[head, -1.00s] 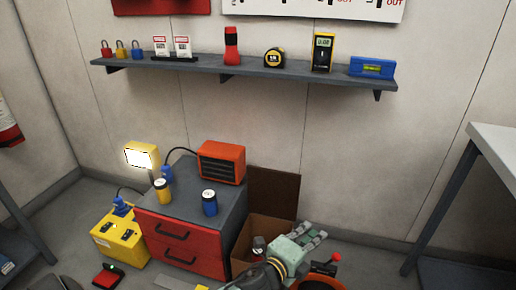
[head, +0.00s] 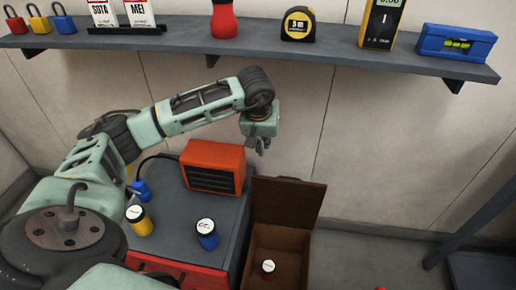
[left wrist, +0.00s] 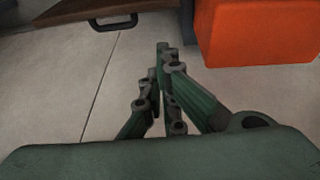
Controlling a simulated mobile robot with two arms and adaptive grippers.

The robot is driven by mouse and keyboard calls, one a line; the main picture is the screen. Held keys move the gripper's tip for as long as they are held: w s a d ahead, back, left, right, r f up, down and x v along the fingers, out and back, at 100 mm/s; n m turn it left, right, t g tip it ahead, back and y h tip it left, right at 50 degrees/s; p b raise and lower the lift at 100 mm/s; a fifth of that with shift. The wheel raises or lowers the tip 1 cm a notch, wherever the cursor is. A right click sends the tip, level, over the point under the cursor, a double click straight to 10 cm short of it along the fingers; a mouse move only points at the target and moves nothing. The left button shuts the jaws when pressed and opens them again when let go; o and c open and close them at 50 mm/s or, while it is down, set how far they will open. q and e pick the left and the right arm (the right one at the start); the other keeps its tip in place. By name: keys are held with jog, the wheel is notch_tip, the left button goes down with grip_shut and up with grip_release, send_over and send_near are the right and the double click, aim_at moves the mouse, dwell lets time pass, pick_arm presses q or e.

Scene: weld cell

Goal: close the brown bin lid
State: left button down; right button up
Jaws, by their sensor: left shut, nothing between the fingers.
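The brown bin (head: 251,266) stands on the floor right of the red and grey cabinet. Its lid (head: 287,200) is open, standing up at the back against the wall side. A small can with a white top (head: 268,268) is inside the bin. My left gripper (head: 262,146) is above and slightly left of the lid, pointing down, apart from it. In the left wrist view its fingers (left wrist: 163,52) are shut and empty. A brown panel with a dark handle (left wrist: 113,22), likely the lid, shows at the top left there. My right gripper is not in view.
An orange heater (head: 213,167) sits on the cabinet (head: 174,205) beside the lid, under my left forearm. A yellow can (head: 139,221) and a blue can (head: 207,234) stand in front of it. A loaded wall shelf (head: 330,49) is above.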

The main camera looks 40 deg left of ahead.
pick_arm(q)
notch_tip(320, 180, down, 9)
jog(key=a+b, duration=0.1)
jog(key=b, duration=0.1)
jog(key=shift+s, duration=0.2)
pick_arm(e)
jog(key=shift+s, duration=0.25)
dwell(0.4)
